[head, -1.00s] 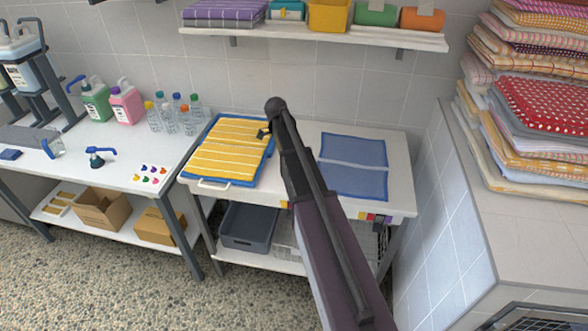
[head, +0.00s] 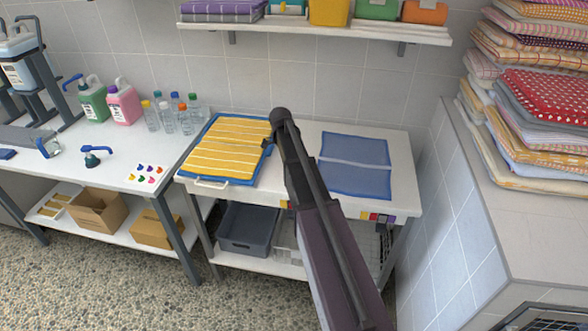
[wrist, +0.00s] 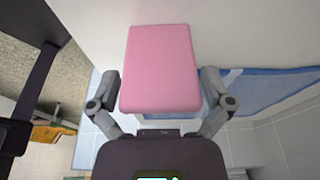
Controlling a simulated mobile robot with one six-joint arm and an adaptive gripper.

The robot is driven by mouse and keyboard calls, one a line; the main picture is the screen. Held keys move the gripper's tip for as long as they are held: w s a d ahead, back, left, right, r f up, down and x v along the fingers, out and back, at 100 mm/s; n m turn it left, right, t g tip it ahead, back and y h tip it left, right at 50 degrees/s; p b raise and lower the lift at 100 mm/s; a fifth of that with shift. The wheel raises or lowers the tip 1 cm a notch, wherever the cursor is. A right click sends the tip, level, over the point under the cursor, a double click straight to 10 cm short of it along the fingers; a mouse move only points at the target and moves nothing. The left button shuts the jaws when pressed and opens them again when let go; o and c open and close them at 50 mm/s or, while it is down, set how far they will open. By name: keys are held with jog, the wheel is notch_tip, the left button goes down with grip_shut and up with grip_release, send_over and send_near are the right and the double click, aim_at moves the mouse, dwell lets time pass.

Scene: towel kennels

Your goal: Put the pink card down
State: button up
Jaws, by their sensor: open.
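The pink card (wrist: 160,68) shows large in the wrist view, between the two fingers of my gripper (wrist: 160,92). The fingers stand open, with a small gap on each side of the card. A white surface lies behind the card, but I cannot tell whether the card touches it. In the head view my arm hides the card, and only a small dark part of my gripper (head: 267,142) shows beside the arm, over the white cart top (head: 308,135).
A yellow striped towel (head: 228,147) on a blue tray lies left on the cart. A blue two-panel mat (head: 354,180) lies right; blue also shows in the wrist view (wrist: 260,88). Stacked cloths (head: 540,110) stand far right. Bottles (head: 168,118) stand on the left table.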

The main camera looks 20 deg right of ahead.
dwell(0.4)
jog(key=c, duration=0.9)
jog(key=shift+r, duration=0.2)
notch_tip(320, 180, up, 4)
jog(key=p, duration=0.4)
jog(key=shift+f, duration=0.15)
jog(key=s+a, duration=0.1)
jog(key=s, duration=0.4)
jog(key=s+a, duration=0.1)
jog(key=s, duration=0.4)
jog(key=s+a+r+p, duration=0.1)
jog(key=s, duration=0.4)
jog(key=shift+s+a, duration=0.3)
